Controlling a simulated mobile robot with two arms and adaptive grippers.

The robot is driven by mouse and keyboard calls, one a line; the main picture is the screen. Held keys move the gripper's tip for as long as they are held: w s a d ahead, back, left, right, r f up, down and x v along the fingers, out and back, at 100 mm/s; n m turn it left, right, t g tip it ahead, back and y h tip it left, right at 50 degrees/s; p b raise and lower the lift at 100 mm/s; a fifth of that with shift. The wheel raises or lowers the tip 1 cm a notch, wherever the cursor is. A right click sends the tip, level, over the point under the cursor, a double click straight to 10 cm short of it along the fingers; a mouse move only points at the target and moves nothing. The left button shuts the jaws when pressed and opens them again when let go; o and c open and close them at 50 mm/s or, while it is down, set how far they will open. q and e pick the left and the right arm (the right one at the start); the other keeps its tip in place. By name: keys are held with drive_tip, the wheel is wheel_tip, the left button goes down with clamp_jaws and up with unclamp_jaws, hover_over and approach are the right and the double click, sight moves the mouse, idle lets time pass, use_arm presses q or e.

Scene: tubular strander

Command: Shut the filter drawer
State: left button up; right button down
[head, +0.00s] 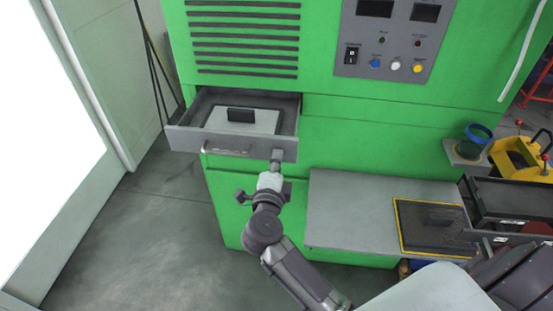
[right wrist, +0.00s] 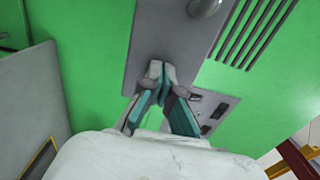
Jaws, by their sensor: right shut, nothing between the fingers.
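The filter drawer (head: 232,142) is grey and stands pulled out of the green machine, with its inside open to view. A light filter panel (head: 262,121) with a dark block (head: 241,115) lies in it. A bar handle (head: 226,149) is on the left part of its front. My right gripper (head: 277,156) is at the right end of the drawer front, with its fingers together and empty. In the right wrist view, the fingertips (right wrist: 162,69) overlap the grey drawer front (right wrist: 172,30); I cannot tell if they touch it. My left gripper is not in view.
A grey shelf (head: 350,210) juts out to the right below the drawer, with a yellow-edged dark mat (head: 407,244) on it. A control panel (head: 390,35) is above. Open floor (head: 165,225) lies to the left.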

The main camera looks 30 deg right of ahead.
drive_tip(key=shift+w, duration=0.1)
drive_tip(key=p, duration=0.2)
approach(286, 118)
drive_tip(key=r, duration=0.1)
drive_tip(key=s+a+r, duration=0.1)
drive_tip(key=r, duration=0.1)
drive_tip(key=shift+s, duration=0.25)
drive_tip(key=x, duration=0.4)
drive_tip(key=b+x, duration=0.1)
drive_tip(key=x, duration=0.6)
drive_tip(key=shift+w+d+f, duration=0.25)
drive_tip(key=shift+w, duration=0.05)
drive_tip(key=shift+r, duration=0.35)
drive_tip(key=shift+d+r, duration=0.1)
drive_tip(key=shift+r, duration=0.05)
